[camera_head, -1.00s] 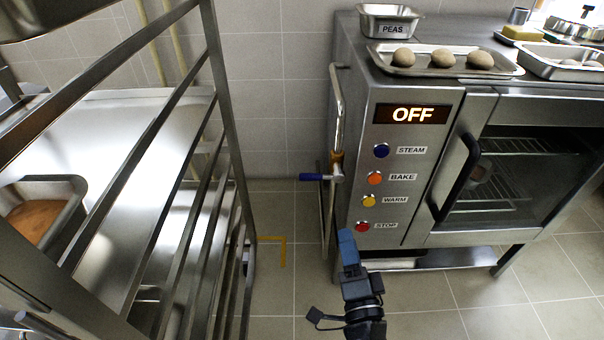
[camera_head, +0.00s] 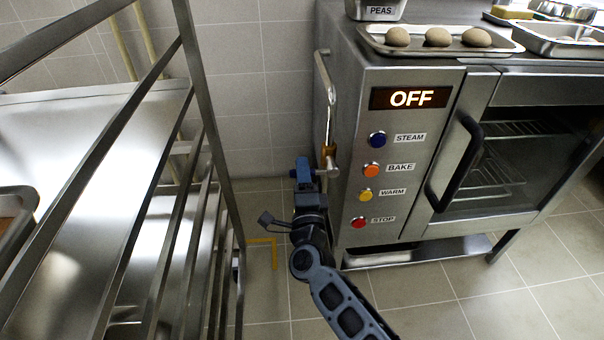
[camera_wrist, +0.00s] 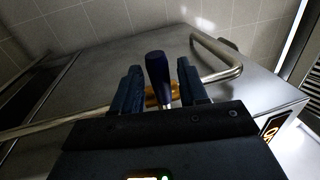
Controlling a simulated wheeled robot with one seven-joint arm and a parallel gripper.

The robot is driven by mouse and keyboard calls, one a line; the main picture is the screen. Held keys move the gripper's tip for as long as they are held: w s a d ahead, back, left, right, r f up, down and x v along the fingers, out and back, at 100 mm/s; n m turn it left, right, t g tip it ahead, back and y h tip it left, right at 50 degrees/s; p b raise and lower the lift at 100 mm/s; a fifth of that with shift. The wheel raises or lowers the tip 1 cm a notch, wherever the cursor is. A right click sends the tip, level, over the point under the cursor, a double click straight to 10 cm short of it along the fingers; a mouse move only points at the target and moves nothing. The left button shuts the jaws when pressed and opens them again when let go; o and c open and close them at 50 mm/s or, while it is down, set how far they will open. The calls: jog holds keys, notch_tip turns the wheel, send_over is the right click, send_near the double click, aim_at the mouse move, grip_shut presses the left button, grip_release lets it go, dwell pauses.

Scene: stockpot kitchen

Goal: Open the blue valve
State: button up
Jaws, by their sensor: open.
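The blue valve is a blue lever handle on a brass body, set on a steel pipe at the oven's left side. In the wrist view the blue handle (camera_wrist: 158,72) stands between my two open fingers, with the brass body (camera_wrist: 160,95) behind it. I cannot tell whether a finger touches the handle. In the head view my gripper (camera_head: 303,168) is at the valve and covers most of the handle. The brass part (camera_head: 329,160) shows just right of it. My gripper also shows in the wrist view (camera_wrist: 160,88), open.
The steel oven (camera_head: 345,90) with an OFF display (camera_head: 411,98) and coloured buttons stands right of the valve. A steel rack (camera_head: 190,75) stands close on the left, leaving a narrow gap. The pipe (camera_head: 323,75) runs up the oven's side. A tray of rolls (camera_head: 470,52) lies on top.

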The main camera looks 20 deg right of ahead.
jog(key=shift+w+d+r, duration=0.1)
jog(key=shift+w, duration=0.2)
jog(key=shift+c, duration=0.4)
grip_shut()
